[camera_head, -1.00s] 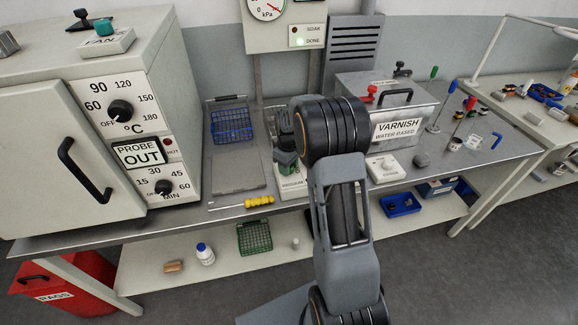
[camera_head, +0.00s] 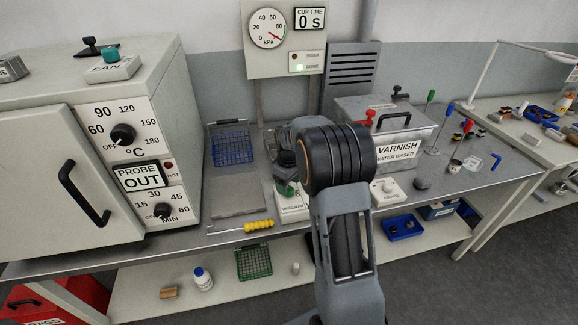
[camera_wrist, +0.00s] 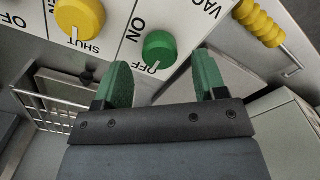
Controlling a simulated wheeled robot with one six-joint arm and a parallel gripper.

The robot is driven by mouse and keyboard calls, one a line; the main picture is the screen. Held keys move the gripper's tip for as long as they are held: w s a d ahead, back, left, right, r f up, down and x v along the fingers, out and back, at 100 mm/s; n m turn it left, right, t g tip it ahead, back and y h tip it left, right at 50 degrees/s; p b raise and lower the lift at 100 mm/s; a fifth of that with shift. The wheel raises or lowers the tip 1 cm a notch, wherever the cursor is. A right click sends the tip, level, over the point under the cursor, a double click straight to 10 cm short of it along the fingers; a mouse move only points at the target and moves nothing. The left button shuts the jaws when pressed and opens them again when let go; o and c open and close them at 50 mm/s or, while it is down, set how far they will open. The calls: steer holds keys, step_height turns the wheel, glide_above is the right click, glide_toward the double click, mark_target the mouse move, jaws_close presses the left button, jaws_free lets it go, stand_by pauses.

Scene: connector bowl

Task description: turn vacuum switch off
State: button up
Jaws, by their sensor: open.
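The vacuum switch is a green round knob (camera_wrist: 160,48) on a white panel, with ON and OFF printed beside it and part of a "VAC" label above. I see no clear contact. In the head view my gripper (camera_head: 287,187) is mostly hidden behind my arm.
A yellow knob (camera_wrist: 80,15) marked SHUT sits left of the green one. A yellow-handled tool (camera_head: 258,225) lies at the bench front. A blue wire basket (camera_head: 232,148), varnish tank (camera_head: 398,150) and white drain box (camera_head: 388,190) stand nearby. The pressure gauge (camera_head: 267,28) hangs behind.

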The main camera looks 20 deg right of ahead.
mark_target(289, 189)
step_height(289, 189, up, 11)
stand_by(0.4)
steer(key=shift+f, duration=0.1)
stand_by(0.3)
